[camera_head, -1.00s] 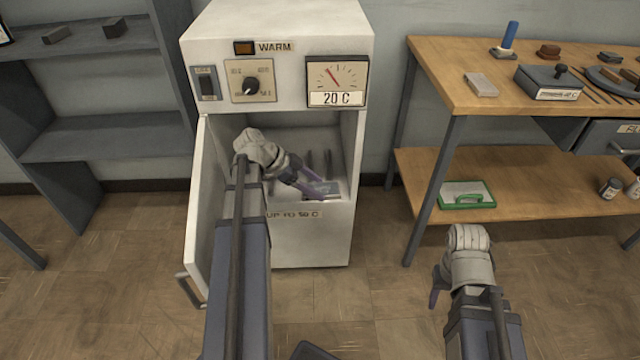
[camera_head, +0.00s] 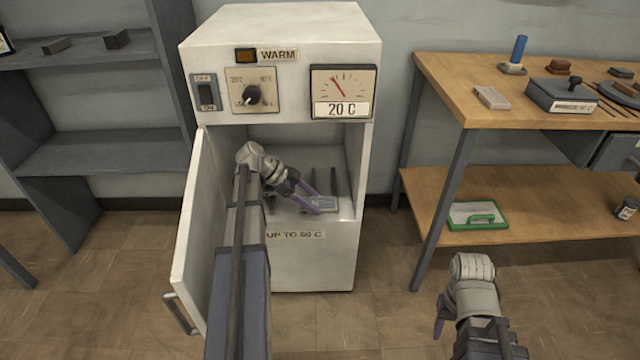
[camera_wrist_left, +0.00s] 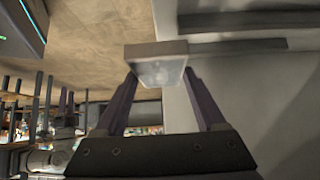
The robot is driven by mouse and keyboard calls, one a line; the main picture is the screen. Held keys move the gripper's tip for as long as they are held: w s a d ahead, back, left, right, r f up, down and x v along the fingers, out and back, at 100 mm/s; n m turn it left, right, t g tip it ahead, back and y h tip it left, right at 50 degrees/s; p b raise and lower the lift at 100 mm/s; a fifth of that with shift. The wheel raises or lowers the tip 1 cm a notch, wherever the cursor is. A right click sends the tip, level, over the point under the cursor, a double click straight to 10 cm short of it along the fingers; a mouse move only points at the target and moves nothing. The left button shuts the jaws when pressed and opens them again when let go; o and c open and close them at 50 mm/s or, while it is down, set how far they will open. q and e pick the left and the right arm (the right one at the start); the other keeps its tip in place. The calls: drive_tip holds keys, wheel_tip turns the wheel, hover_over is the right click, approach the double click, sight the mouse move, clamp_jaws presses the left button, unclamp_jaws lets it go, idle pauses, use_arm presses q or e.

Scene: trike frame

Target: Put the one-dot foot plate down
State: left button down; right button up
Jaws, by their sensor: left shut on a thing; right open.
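My left gripper (camera_head: 318,205) is inside the open white warming cabinet (camera_head: 312,262). It is shut on a small pale plate (camera_head: 325,202), held low near the compartment floor. In the left wrist view the plate (camera_wrist_left: 158,70) sits between the fingertips. Its dots cannot be made out, and I cannot tell whether it touches the floor. My right gripper (camera_head: 440,328) is open, low in front of the bench; only part of its fingers shows.
The cabinet door (camera_head: 197,235) stands open at the left. Dark upright dividers (camera_head: 333,182) stand inside the cabinet. A wooden bench (camera_head: 440,85) with tools is at the right, with a green-edged tray (camera_head: 478,215) on its lower shelf. Grey shelves (camera_head: 100,155) stand at the left.

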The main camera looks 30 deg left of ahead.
use_arm(q)
drive_tip(key=w+a, duration=0.1)
drive_tip(key=w, duration=0.2)
drive_tip(key=w+a, duration=0.1)
drive_tip(key=w, duration=0.3)
drive_tip(key=w+a, duration=0.2)
drive_tip(key=w, duration=0.2)
drive_tip(key=shift+w+a, duration=0.1)
drive_tip(key=shift+w, duration=0.1)
wheel_tip(320, 180, down, 4)
drive_tip(key=b, duration=0.3)
drive_tip(key=shift+r+b, duration=0.1)
drive_tip(key=shift+b, duration=0.3)
drive_tip(key=shift+r, duration=0.15)
unclamp_jaws()
